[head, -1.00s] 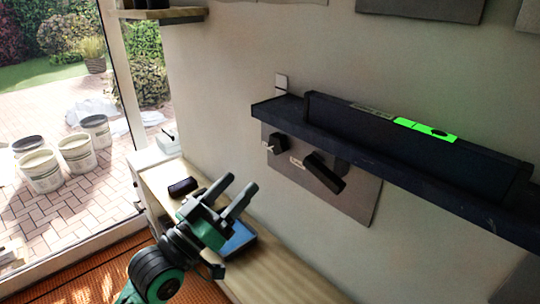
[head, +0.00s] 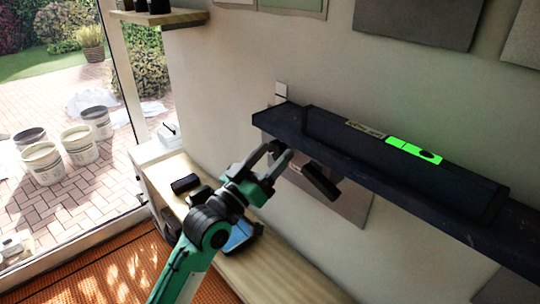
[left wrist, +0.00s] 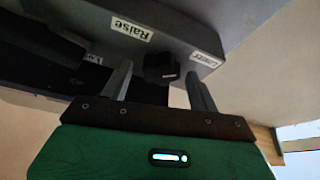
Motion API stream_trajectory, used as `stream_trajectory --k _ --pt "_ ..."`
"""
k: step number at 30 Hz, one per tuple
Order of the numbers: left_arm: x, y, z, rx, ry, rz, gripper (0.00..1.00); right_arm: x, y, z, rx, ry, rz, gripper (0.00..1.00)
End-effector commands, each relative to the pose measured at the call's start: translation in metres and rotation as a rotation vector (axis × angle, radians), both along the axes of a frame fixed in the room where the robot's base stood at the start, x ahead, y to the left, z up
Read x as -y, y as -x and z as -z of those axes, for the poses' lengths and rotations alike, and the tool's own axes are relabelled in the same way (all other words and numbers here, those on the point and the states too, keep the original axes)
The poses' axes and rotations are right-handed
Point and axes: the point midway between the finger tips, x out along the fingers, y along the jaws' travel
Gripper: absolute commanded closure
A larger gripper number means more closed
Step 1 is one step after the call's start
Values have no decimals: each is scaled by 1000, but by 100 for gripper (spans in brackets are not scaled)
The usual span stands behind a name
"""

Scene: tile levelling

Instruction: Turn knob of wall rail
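The wall rail (head: 380,170) is a long dark ledge on the wall in the head view. Its black lobed knob (left wrist: 161,67) shows in the left wrist view, under the rail and beside a "Raise" label (left wrist: 131,29). In the head view my gripper hides the knob. My left gripper (head: 277,150) is raised to the rail's underside near its left end. In the left wrist view my left gripper (left wrist: 158,72) is open, with the knob between its fingertips and gaps on both sides. Whether the fingertips reach past the knob is unclear. My right gripper is out of view.
A spirit level with a bright green vial (head: 414,150) lies on the rail. A dark block (head: 321,181) sticks out from the grey wall plate (head: 352,207) below it. A wooden bench (head: 275,270) with a blue-topped tray (head: 240,236) and a black object (head: 185,184) stands below.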

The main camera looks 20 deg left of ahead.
Motion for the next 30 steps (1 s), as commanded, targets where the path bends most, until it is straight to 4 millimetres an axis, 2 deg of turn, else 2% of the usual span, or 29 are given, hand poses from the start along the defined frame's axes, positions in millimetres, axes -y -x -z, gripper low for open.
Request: stream_trajectory --k 1,6,7,14,30 --pt "0 0 0 0 0 0 48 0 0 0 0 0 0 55" --pt "0 0 0 0 0 0 82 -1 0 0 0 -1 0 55" --pt "0 0 0 0 0 0 83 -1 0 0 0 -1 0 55" --pt "0 0 2 24 -43 1 83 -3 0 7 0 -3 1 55" --pt "-2 -1 1 191 -332 -1 83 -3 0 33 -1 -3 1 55"
